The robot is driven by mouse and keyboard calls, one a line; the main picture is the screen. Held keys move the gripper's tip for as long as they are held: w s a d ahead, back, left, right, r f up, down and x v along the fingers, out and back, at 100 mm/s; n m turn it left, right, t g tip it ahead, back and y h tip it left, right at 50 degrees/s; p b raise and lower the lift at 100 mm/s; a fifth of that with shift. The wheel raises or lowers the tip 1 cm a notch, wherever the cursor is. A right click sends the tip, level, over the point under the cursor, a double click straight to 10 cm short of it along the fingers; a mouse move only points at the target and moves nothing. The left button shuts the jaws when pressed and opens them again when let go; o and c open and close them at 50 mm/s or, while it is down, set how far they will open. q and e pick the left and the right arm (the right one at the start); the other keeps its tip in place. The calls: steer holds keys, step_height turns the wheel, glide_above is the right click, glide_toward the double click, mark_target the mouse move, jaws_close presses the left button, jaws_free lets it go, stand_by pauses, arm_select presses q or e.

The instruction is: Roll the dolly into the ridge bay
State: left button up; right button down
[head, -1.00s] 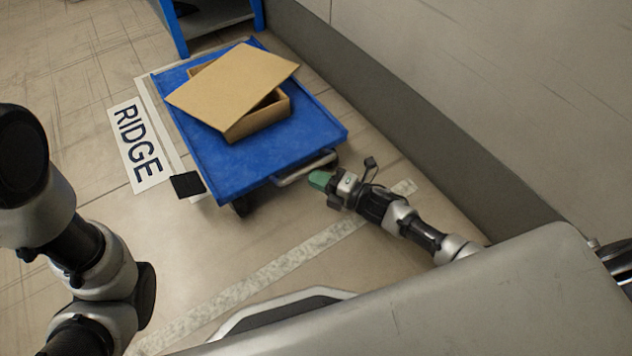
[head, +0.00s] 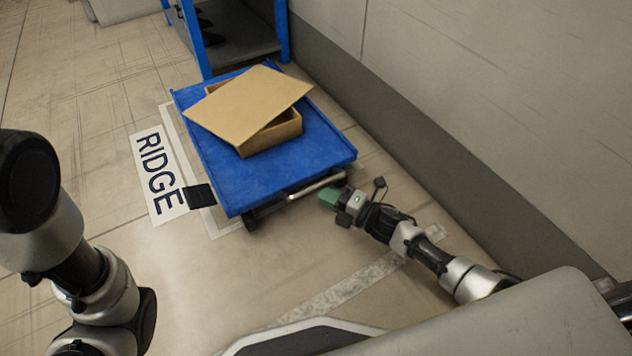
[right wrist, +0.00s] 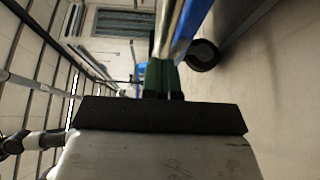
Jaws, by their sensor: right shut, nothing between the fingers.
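The blue dolly (head: 230,185) stands on the floor beside the RIDGE sign (head: 158,172), with pale bay lines showing along its left side and front left corner. A cardboard box (head: 270,137) with a tilted lid (head: 248,100) sits on its deck. The dolly's metal handle (head: 316,186) is at its near right edge. In the right wrist view the green fingers (right wrist: 158,78) are together near the metal bar; contact cannot be told. My left gripper is out of view; only its arm shows.
A blue-framed rack (head: 240,40) stands right behind the dolly. A wall with a dark grey base (head: 440,150) runs along the right. A worn pale stripe (head: 350,285) crosses the floor in front. Floor at the left is open.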

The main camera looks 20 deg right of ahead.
mark_target(320, 184)
steer(key=shift+w+a+f+b, duration=0.1)
steer(key=shift+w+a+b, duration=0.15)
steer(key=shift+w+b, duration=0.5)
steer(key=shift+w+a+b, duration=0.2)
steer(key=shift+w+b, duration=0.05)
steer(key=shift+w, duration=0.9)
steer(key=shift+w+a+b, duration=0.7)
steer(key=shift+w+b, duration=0.9)
steer(key=shift+w, duration=0.95)
steer(key=s+p, duration=0.1)
steer(key=s, duration=0.1)
steer(key=s+d+p, duration=0.1)
steer(key=s+p, duration=0.2)
steer(key=s, duration=0.1)
steer(key=shift+s+d, duration=0.1)
steer(key=shift+d, duration=0.2)
steer(key=s+p, duration=0.1)
steer(key=s+d+p, duration=0.1)
steer(key=s, duration=0.1)
steer(key=shift+s, duration=0.3)
